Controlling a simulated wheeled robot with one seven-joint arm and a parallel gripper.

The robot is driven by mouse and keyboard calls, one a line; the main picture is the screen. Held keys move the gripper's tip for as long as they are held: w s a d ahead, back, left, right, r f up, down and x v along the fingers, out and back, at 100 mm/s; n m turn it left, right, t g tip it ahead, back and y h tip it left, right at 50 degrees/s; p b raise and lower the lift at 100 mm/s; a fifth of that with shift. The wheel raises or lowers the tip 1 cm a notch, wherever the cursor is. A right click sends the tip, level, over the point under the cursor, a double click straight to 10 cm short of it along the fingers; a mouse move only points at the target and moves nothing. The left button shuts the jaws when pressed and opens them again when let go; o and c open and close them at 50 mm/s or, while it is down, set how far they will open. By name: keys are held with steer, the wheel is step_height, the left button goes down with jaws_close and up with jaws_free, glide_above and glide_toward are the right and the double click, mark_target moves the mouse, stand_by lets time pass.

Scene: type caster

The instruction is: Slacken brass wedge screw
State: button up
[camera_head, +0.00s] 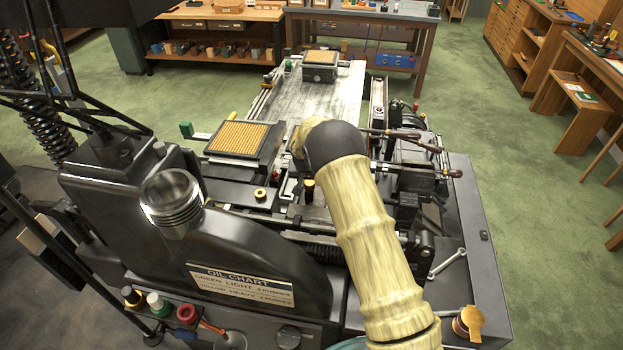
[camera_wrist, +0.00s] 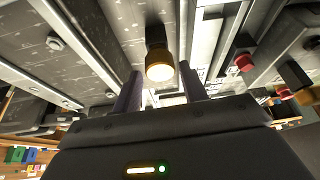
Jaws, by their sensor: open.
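In the wrist view, a brass-capped screw (camera_wrist: 160,66) on a dark round stem stands out from the grey machine. My gripper (camera_wrist: 163,80) is open, with its two dark fingers apart to the left and right of the screw's line. Nothing is held. I cannot tell how deep the screw head sits between the fingertips, and no touch shows. In the head view, a dark post with a brass top (camera_head: 309,184) beside my arm looks like the same screw. My arm hides the gripper there.
A brass round fitting (camera_head: 260,194) lies left of the post, near the tray of brass-coloured rows (camera_head: 240,138). Dark-handled levers (camera_head: 405,135) stick out right of my arm. A wrench (camera_head: 447,263) lies on the right ledge. Red knobs (camera_wrist: 243,62) show right in the wrist view.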

steer(key=shift+w+f, duration=0.2)
steer(key=shift+f, duration=0.35)
steer(key=c, duration=0.7)
steer(key=shift+d, duration=0.1)
steer(key=shift+n, duration=0.3)
